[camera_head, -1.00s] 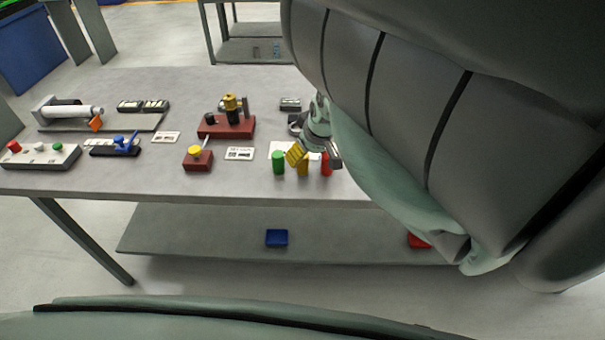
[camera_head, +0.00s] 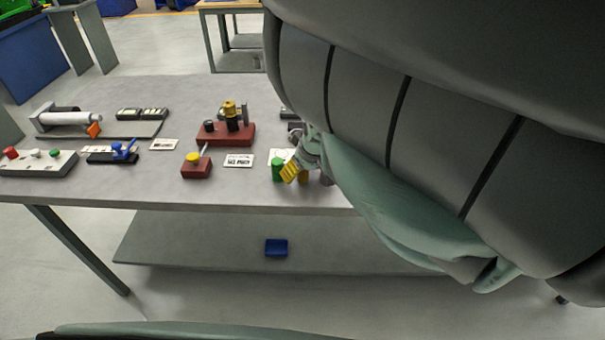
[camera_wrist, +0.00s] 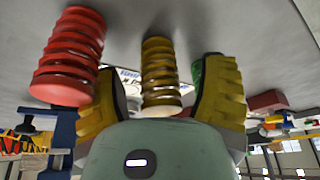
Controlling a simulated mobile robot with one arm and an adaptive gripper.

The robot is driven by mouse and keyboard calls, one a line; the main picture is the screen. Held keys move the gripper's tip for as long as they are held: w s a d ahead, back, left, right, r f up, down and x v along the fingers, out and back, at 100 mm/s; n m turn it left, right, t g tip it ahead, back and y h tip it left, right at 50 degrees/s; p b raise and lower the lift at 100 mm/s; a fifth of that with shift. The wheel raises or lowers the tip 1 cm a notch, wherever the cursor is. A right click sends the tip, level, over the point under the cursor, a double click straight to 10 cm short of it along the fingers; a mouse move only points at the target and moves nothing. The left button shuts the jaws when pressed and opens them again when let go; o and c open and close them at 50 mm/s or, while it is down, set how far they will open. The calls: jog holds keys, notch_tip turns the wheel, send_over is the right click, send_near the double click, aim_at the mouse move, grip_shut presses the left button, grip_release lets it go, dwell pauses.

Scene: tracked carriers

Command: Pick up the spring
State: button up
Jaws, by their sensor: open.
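Three upright coil springs stand close together. In the wrist view they are a red spring (camera_wrist: 70,55) at left, a brass-yellow spring (camera_wrist: 160,75) in the middle and a green spring (camera_wrist: 197,78), mostly hidden by a finger. My gripper (camera_wrist: 161,92) is open, its yellow ribbed fingers on either side of the yellow spring, with gaps visible. In the head view my gripper (camera_head: 297,171) is at the springs near the table's front edge. The green spring (camera_head: 277,168) shows to its left and the yellow spring (camera_head: 304,176) partly behind it. The red one is hidden by my arm.
The grey table (camera_head: 110,180) also holds red blocks with fittings (camera_head: 228,134), a yellow-knobbed block (camera_head: 196,165), a button box (camera_head: 40,163) and printed cards (camera_head: 239,160). A blue bin (camera_head: 276,247) lies on the lower shelf. A blue-black object (camera_wrist: 60,135) is at left in the wrist view.

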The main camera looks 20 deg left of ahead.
grip_shut()
dwell(0.4)
jog(key=shift+r, duration=0.15)
